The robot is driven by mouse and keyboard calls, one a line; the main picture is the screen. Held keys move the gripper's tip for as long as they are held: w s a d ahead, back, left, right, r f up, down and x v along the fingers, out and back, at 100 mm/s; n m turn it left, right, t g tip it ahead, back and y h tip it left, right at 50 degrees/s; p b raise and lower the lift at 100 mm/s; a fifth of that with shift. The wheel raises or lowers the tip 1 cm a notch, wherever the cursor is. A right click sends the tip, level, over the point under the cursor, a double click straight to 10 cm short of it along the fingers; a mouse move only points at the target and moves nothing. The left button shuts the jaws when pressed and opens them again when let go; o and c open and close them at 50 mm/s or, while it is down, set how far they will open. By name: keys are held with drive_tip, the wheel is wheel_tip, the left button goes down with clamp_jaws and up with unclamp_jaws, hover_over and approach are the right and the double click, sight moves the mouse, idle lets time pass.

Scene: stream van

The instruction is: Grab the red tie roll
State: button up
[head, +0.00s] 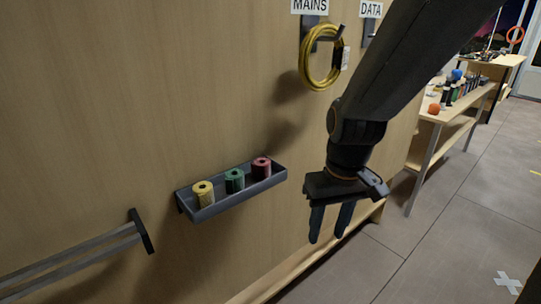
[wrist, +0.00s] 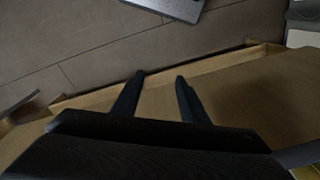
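The red tie roll (head: 261,168) stands upright at the right end of a small grey wall tray (head: 236,204) in the head view. A green roll (head: 234,180) stands in the middle and a yellow roll (head: 203,193) at the left end. My gripper (head: 329,238) is to the right of the tray and lower in the picture, with its fingers pointing down. Its two fingers are apart with nothing between them. In the wrist view the fingers (wrist: 160,80) also show apart and empty; no roll is seen there.
A yellow cable coil (head: 320,68) hangs on a hook under the MAINS label, above the tray. A grey rail (head: 80,262) juts from the wall at lower left. A bench (head: 440,120) with bottles stands at right. The floor (head: 440,235) between is mostly clear.

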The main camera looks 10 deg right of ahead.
sight(263, 162)
drive_tip(key=w+a+r+n+t+y+p, duration=0.1)
drive_tip(key=w+a+r+n+p, duration=0.3)
drive_tip(key=r, duration=0.5)
drive_tip(key=w+a+r+n+t+y+p, duration=0.1)
drive_tip(key=w+a+r+n+y, duration=0.1)
drive_tip(key=w+a+r+n, duration=0.35)
drive_tip(key=shift+m, duration=0.75)
drive_tip(key=shift+w+a+f+p, duration=0.3)
drive_tip(key=shift+w+a+f, duration=0.25)
drive_tip(key=shift+f, duration=0.2)
drive_tip(key=shift+w+a+f+p, duration=0.3)
drive_tip(key=shift+w+a+f, duration=0.1)
drive_tip(key=shift+a+f, duration=0.3)
drive_tip(key=shift+w+a+f+p, duration=0.3)
drive_tip(key=shift+w+a+f, duration=0.2)
drive_tip(key=shift+f, duration=0.3)
drive_tip(key=c, duration=0.8)
